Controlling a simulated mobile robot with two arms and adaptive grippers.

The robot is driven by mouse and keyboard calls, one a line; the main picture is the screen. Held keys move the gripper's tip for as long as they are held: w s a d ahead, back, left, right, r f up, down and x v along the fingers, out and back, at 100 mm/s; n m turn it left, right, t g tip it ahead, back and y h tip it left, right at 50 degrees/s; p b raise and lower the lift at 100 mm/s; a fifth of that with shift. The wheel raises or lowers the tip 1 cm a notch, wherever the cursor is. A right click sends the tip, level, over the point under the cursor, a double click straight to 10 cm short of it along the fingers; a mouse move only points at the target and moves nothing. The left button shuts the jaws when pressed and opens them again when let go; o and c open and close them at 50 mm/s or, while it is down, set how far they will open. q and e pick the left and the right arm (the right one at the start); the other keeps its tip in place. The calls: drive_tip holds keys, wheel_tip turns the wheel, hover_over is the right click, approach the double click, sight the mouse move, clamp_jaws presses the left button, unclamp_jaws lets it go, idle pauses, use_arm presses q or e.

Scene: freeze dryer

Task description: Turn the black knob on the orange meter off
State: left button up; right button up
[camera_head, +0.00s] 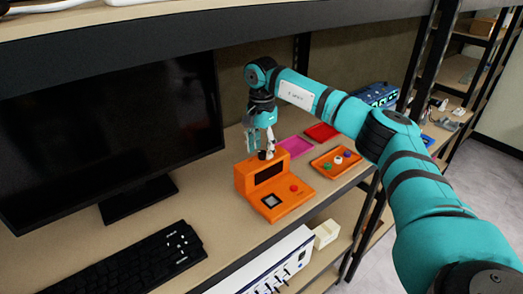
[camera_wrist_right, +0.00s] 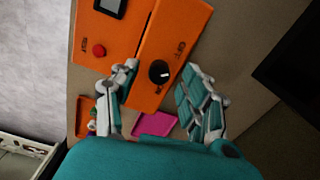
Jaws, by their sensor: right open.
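The orange meter (camera_head: 283,205) stands on the shelf to the right of the monitor, with a dark screen and a red button on its front. Its black knob (camera_wrist_right: 159,72) is on the top face and has a white mark; "OFF" lettering shows near it in the right wrist view. My right gripper (camera_head: 266,154) reaches down from above, over the meter's top at the knob. In the right wrist view my right gripper (camera_wrist_right: 160,80) is open, one finger on each side of the knob, apart from it. My left gripper is not in view.
A black monitor (camera_head: 110,130) and keyboard (camera_head: 130,265) are to the left. A pink tray (camera_head: 297,147), a red tray (camera_head: 322,131) and an orange tray (camera_head: 352,160) with small coloured parts lie behind and right of the meter. An upper shelf (camera_head: 190,32) spans overhead.

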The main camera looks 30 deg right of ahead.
sight(261, 152)
wheel_tip(261, 152, up, 11)
drive_tip(key=shift+f, duration=0.15)
idle(0.5)
